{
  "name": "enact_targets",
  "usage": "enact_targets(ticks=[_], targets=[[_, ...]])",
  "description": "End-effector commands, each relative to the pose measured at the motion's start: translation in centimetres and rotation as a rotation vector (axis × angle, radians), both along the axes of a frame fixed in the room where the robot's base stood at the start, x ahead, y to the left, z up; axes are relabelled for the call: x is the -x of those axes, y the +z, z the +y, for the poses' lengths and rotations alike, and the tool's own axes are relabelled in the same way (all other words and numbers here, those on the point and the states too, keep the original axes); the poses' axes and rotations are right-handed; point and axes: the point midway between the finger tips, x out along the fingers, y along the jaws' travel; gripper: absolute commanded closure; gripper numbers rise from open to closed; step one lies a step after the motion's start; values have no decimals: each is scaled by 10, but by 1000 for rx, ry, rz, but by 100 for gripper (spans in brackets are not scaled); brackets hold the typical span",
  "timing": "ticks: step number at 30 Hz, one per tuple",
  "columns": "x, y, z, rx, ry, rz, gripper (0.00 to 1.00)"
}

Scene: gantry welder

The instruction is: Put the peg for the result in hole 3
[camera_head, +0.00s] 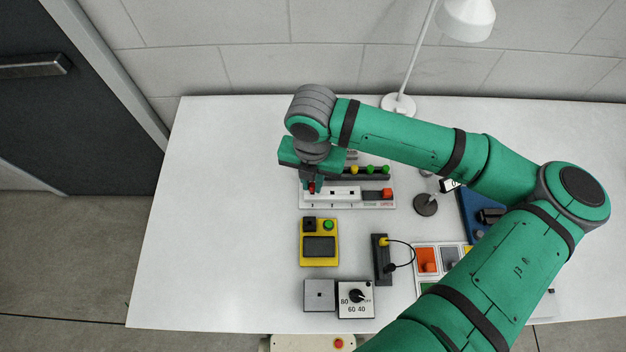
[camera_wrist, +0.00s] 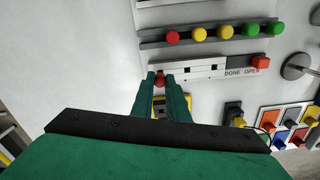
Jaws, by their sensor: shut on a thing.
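My gripper (camera_head: 312,188) points down at the left end of the white hole board (camera_head: 372,204). It is shut on a red peg (camera_wrist: 160,80), which shows between the fingertips in the wrist view. The peg is at or just above the board's leftmost hole; I cannot tell whether it is in it. Two dark holes show free to the right of it. The board bears small marks under the holes, the words DONE and OPEN, and a red block (camera_head: 387,193) at its right end. The peg rack (camera_wrist: 205,37) behind holds a red, two yellow and two green pegs.
A yellow box (camera_head: 318,252) with a green button, a grey block (camera_head: 319,295) and a dial box (camera_head: 356,311) stand in front. A black cable block (camera_head: 380,262) and coloured switches (camera_head: 427,260) are to the right. A dark round stand (camera_head: 426,205) is right of the board. The table's left side is clear.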

Motion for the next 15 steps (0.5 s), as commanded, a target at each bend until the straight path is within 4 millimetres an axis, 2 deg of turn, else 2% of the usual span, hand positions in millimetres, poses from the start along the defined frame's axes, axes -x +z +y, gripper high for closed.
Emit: enact_targets(ticks=[15], targets=[[0,-7,0,-1,0,1,100]])
